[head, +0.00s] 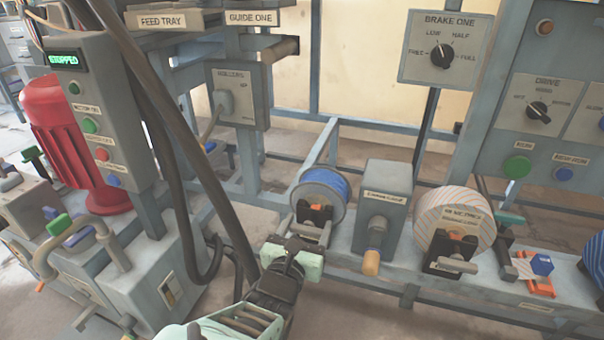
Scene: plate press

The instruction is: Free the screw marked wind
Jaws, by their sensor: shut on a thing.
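No marking "wind" can be read in the head view. A blue reel (326,187) sits on the bench in a dark holder with an orange part (316,214). A grey bar-like screw handle (311,233) shows at the front of this holder. My gripper (298,246), pale green and black, reaches up to this handle from below and appears shut on it. The fingertips hide part of the handle. A similar grey handle (458,265) stands in front of the striped roll (452,217), apart from my gripper.
A grey box with a wooden-ended crank (371,262) stands right of the blue reel. Black hoses (190,150) hang left of my gripper. The control box (97,110) reads STOPPED. A brake panel (444,50) and drive panel (545,110) stand behind.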

